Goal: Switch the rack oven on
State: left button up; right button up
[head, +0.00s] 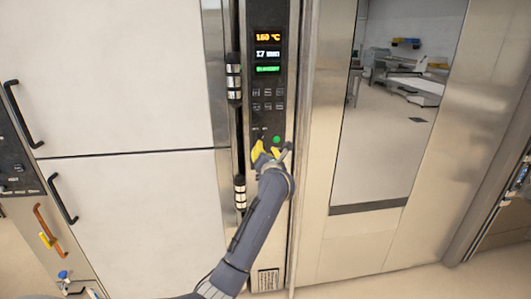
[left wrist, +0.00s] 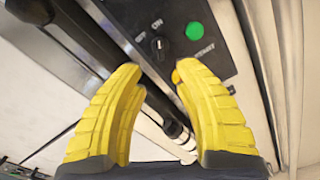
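The rack oven's black control panel (head: 268,72) has a lit display with orange, white and green lines. Low on the panel, in the left wrist view, is a black rotary switch (left wrist: 159,44) with ON lettered beside it. A round green button (left wrist: 194,31) sits to its right; it also shows in the head view (head: 277,139). A yellow-orange button (left wrist: 176,77) is partly hidden by the right finger. My left gripper (left wrist: 160,72) is open and empty, its yellow fingers apart just below the switch; in the head view the gripper (head: 267,149) covers the panel's bottom. My right gripper is not in view.
A glass door (head: 385,130) in a steel frame stands right of the panel. A dark vertical bar with a steel hinge (head: 239,192) runs close left of the panel. White oven fronts with black handles (head: 62,199) fill the left side.

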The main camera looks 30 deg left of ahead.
pick_arm(q)
jog(key=shift+s+d, duration=0.35)
jog(key=shift+s, duration=0.1)
